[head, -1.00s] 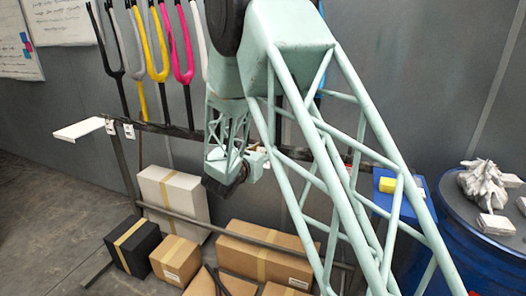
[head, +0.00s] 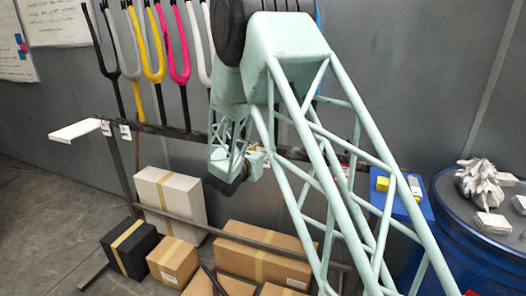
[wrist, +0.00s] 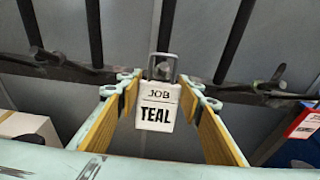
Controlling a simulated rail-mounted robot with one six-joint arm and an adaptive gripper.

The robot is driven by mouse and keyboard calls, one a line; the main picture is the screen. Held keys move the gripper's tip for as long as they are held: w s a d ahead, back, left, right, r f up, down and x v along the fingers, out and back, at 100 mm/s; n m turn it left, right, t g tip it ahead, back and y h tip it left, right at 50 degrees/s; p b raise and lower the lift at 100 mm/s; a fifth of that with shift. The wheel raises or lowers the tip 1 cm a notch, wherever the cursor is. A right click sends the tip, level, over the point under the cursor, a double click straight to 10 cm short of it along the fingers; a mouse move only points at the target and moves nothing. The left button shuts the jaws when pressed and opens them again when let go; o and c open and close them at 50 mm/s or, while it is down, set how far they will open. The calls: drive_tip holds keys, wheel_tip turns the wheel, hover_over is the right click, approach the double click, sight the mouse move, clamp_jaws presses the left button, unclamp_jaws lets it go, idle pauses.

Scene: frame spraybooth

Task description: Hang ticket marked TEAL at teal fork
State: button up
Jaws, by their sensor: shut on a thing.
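A white ticket (wrist: 157,112) reading "JOB TEAL" is upright in the wrist view, between the fingers of my gripper (wrist: 158,98). The fingers have yellow-brown pads and are shut on it. A grey clip-like piece (wrist: 162,67) shows at the ticket's top, in front of the dark rail (wrist: 70,68). I cannot tell whether the ticket touches the rail. Dark fork legs (wrist: 235,40) rise behind it, their colour unclear. I cannot identify the teal fork; a blue strip (head: 318,14) shows beside my arm.
Black (head: 104,45), yellow (head: 152,50) and pink (head: 178,45) forks stand along the wall, with grey and white ones. White tickets (head: 125,131) hang at the rail's left. Boxes (head: 172,195) lie below. A blue drum (head: 460,245) stands right.

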drive_tip(key=shift+w+d+f+b, duration=0.1)
drive_tip(key=shift+w+f+b, duration=0.15)
drive_tip(key=shift+f+b, duration=0.4)
drive_tip(key=shift+f, duration=0.1)
idle(0.5)
drive_tip(key=o, duration=0.9)
drive_tip(key=shift+v, duration=5.95)
